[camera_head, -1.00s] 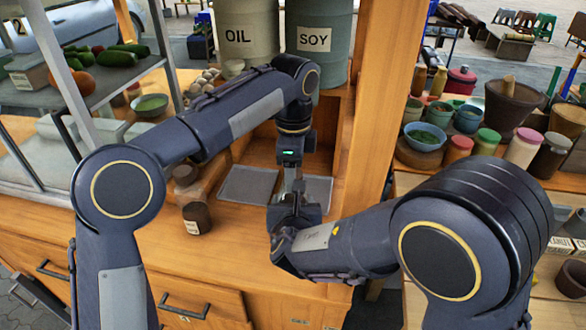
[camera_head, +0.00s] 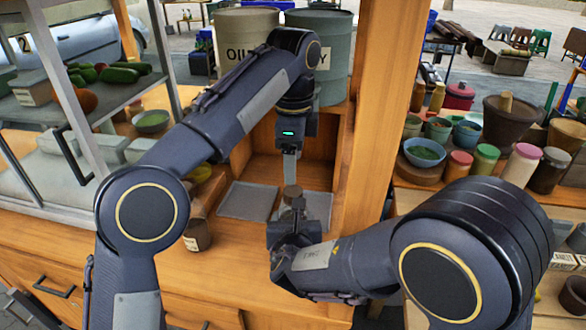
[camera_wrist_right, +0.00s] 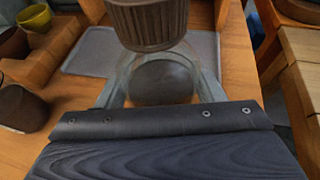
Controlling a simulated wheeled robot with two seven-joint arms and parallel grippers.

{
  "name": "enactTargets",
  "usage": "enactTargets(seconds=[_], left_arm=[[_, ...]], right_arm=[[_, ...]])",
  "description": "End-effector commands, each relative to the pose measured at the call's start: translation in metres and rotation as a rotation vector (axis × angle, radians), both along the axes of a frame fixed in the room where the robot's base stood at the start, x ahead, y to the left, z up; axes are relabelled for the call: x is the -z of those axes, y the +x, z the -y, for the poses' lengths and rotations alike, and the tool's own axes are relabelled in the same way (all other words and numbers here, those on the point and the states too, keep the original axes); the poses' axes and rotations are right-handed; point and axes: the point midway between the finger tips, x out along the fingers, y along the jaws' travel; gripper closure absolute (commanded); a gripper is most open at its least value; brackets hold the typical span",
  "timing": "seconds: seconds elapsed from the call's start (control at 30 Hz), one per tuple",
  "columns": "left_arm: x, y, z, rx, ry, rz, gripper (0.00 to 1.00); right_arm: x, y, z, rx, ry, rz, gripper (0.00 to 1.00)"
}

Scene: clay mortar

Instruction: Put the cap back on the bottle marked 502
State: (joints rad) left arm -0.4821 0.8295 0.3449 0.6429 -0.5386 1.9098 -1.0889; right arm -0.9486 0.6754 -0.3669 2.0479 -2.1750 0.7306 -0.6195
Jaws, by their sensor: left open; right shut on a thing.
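My right gripper (camera_head: 297,210) is shut on a clear glass bottle (camera_wrist_right: 160,82) with dark contents, seen between its fingers in the right wrist view. A ridged brown cap (camera_wrist_right: 148,24) is at the bottle's top; whether it is seated or threaded I cannot tell. The cap also shows in the head view (camera_head: 293,191), right below my left gripper (camera_head: 291,172), which is open just above it. No label shows on the held bottle, so the 502 mark cannot be read. Another dark bottle (camera_head: 198,228) with a pale label too small to read stands on the counter to the left.
Two grey trays (camera_head: 246,201) (camera_head: 319,210) lie on the wooden counter behind the grippers. A wooden post (camera_head: 380,130) rises at the right. Large OIL (camera_head: 236,30) and SOY (camera_head: 330,85) drums stand above. A side table at right holds several jars.

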Motion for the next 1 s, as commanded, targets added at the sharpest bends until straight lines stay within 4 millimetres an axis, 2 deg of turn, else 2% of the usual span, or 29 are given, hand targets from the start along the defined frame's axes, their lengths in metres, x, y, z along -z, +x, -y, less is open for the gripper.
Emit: enactTargets(seconds=[0.27,0.3,0.47,0.77,0.87,1.0], left_arm=[[-0.001,0.0,0.0,0.0,0.0,0.0,0.34],[-0.001,0.0,0.0,0.0,0.0,0.0,0.34],[-0.001,0.0,0.0,0.0,0.0,0.0,0.34],[-0.001,0.0,0.0,0.0,0.001,0.0,0.34],[-0.001,0.0,0.0,0.0,0.001,0.0,0.34],[-0.002,0.0,0.0,0.0,0.0,0.0,0.34]], right_arm=[[0.0,0.0,0.0,0.0,0.0,0.0,1.0],[0.0,0.0,0.0,0.0,0.0,0.001,0.33],[0.0,0.0,0.0,0.0,0.0,0.0,0.13],[-0.001,-0.002,0.0,-0.001,0.0,0.001,0.13],[-0.005,-0.011,0.0,-0.001,0.002,0.0,0.13],[-0.015,-0.034,0.0,-0.003,0.002,0.001,0.13]])
